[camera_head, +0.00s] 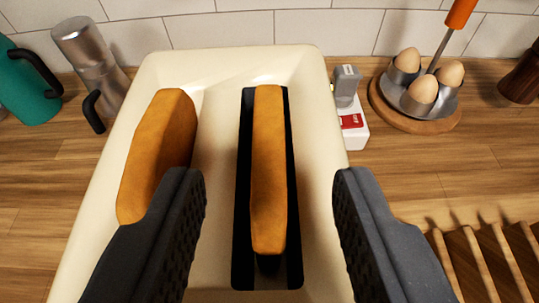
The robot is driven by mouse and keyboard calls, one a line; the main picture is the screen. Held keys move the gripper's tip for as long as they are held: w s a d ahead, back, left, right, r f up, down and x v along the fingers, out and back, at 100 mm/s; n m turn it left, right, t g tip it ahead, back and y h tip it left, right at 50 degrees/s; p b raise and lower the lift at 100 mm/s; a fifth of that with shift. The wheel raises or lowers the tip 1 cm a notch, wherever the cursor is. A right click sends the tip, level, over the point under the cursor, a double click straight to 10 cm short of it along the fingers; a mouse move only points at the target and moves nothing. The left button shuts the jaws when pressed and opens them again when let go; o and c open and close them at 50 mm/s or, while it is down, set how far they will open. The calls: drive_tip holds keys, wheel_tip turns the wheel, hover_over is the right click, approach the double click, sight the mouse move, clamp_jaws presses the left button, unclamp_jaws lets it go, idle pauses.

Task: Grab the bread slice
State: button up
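Two brown bread slices show in the head camera view. One bread slice (268,170) stands on edge in a dark slot in the cream toaster-like body (215,75), between my fingers in the picture. The other bread slice (160,150) is to the left, and its lower end is partly hidden by my left finger. My gripper (270,215) is open, with one dark finger on each side of the middle slice and a clear gap to it on both sides. I cannot tell how high the fingertips are above the slice.
A steel pot (88,55) and a teal jug (28,85) stand at the left. A small white box with a red label (352,128) is close on the right. An egg holder (428,103) with eggs and a wooden rack (490,265) are farther right. A tiled wall (280,25) is behind.

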sight(269, 140)
drive_tip(key=shift+p+x, duration=0.45)
drive_tip(key=shift+x, duration=2.3)
drive_tip(key=shift+f, duration=0.1)
drive_tip(key=shift+c, duration=0.3)
clamp_jaws()
